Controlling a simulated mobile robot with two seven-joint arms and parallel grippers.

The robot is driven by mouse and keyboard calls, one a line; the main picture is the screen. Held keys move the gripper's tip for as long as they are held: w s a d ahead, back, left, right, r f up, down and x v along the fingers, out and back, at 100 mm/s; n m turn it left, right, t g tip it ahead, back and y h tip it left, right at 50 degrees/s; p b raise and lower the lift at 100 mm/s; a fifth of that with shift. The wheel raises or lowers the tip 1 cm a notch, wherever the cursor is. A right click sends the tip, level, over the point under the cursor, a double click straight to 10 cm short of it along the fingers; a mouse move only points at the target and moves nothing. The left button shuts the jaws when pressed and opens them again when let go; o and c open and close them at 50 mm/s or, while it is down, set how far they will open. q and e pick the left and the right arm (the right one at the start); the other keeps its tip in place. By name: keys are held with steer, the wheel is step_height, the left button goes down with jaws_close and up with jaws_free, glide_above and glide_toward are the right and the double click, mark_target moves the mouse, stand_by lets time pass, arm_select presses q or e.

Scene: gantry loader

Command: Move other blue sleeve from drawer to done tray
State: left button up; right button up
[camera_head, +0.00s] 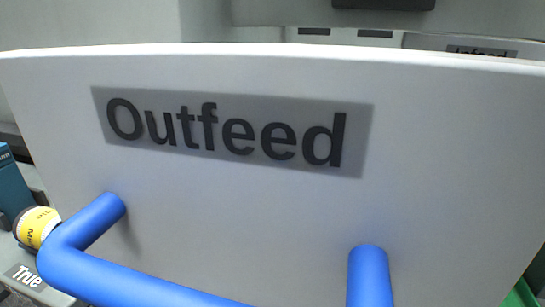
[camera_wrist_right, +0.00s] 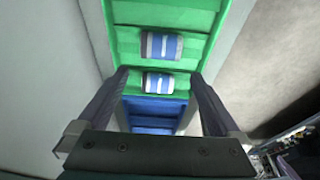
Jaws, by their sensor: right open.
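The front panel of the Outfeed drawer (camera_head: 300,215), with a blue handle (camera_head: 150,285), fills most of the head view and hides what is behind it. In the right wrist view, two blue sleeves with pale and grey bands lie in a green channel (camera_wrist_right: 203,20). The farther sleeve (camera_wrist_right: 161,46) lies beyond my right gripper's fingertips. The nearer sleeve (camera_wrist_right: 157,83) shows between the fingers. My right gripper (camera_wrist_right: 159,76) is open, its two dark fingers apart; I cannot tell how high it is above the sleeves. My left gripper is not in view. No done tray is recognisable.
A panel labelled Infeed (camera_head: 480,51) shows at the back right. In the wrist view, a blue section (camera_wrist_right: 152,108) adjoins the green channel, with pale walls on both sides.

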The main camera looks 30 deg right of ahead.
step_height(320, 180, up, 14)
steer(key=p, duration=0.4)
steer(key=shift+f+p, duration=0.25)
steer(key=shift+p, duration=0.1)
